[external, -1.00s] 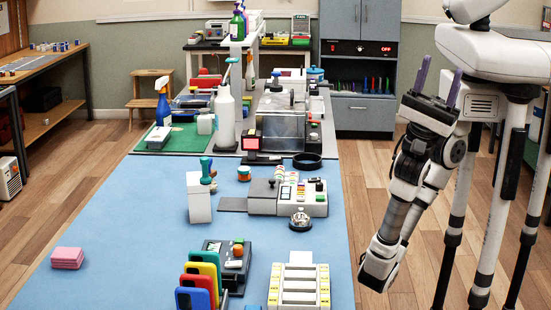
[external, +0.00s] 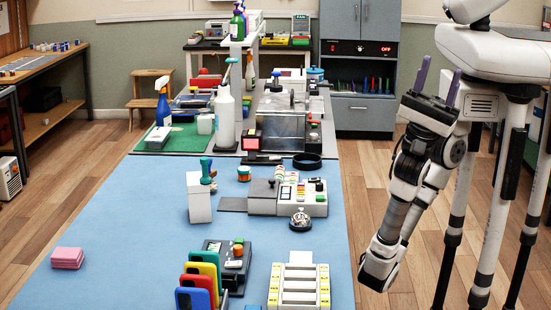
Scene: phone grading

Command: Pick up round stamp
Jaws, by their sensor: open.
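My gripper (external: 436,88) is at the right, beside my body and well away from the blue table (external: 120,235). Its two purple fingers point up and stand apart, with nothing between them. A teal stamp-like thing with a rounded handle (external: 207,170) is at the white box (external: 199,198) near the middle of the table. I cannot tell whether it is the round stamp.
A grey and white machine with coloured keys (external: 291,197) and a bell-like dome (external: 301,220) are right of the box. Coloured phone-like slabs (external: 196,290) and a white slotted rack (external: 299,285) stand at the front. Pink pads (external: 67,258) lie at left. The table's left part is mostly clear.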

